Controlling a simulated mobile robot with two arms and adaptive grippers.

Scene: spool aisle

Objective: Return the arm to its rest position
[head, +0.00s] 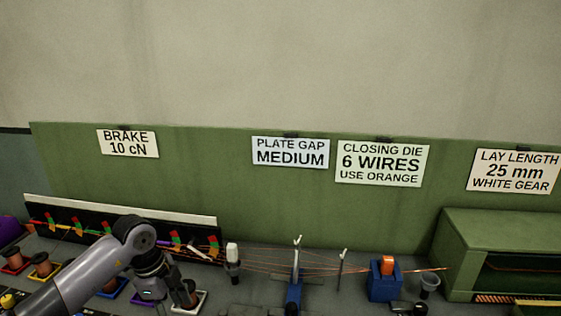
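My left arm comes in from the lower left, bent at a grey joint. My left gripper (165,284) points down at the row of spools, close beside a copper-brown spool (188,294) on a white-edged base. Its fingertips are not clear, so I cannot tell whether it is open, shut or touching that spool. My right gripper is not in view.
More copper spools (41,265) stand on coloured bases at left, before a black board (66,222) with coloured tabs. Thin wires run right past a blue stand (294,292) to a blue block with an orange insert (387,266). A green housing (462,240) stands right.

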